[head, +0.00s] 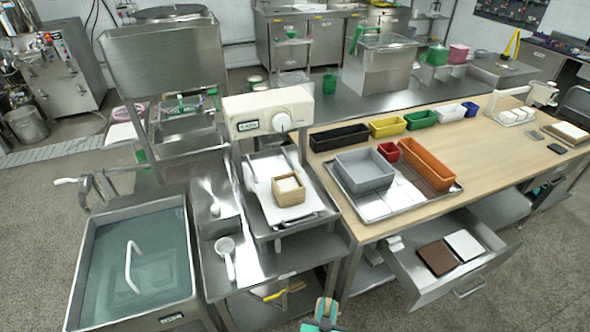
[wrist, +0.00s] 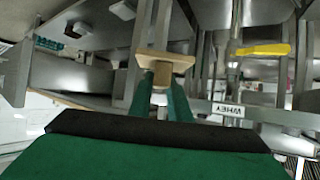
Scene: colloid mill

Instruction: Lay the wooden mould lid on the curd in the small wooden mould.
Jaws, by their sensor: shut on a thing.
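The small wooden mould (head: 290,199) stands on a white sheet on the metal stand below the dial scale in the head view. White curd (head: 288,184) shows inside it, with no lid on top. My gripper (head: 326,310) is at the bottom edge of the head view, in front of the bench and well apart from the mould. In the wrist view my gripper (wrist: 162,88) is shut on the wooden mould lid (wrist: 165,62), a pale wooden plate between the green fingertips. The mould is not recognisable in the wrist view.
A water-filled basin (head: 190,262) stands at the left, and a white ladle (head: 227,262) lies beside the stand. The dial scale (head: 268,110) rises behind the mould. An open drawer (head: 412,283) juts out at the right.

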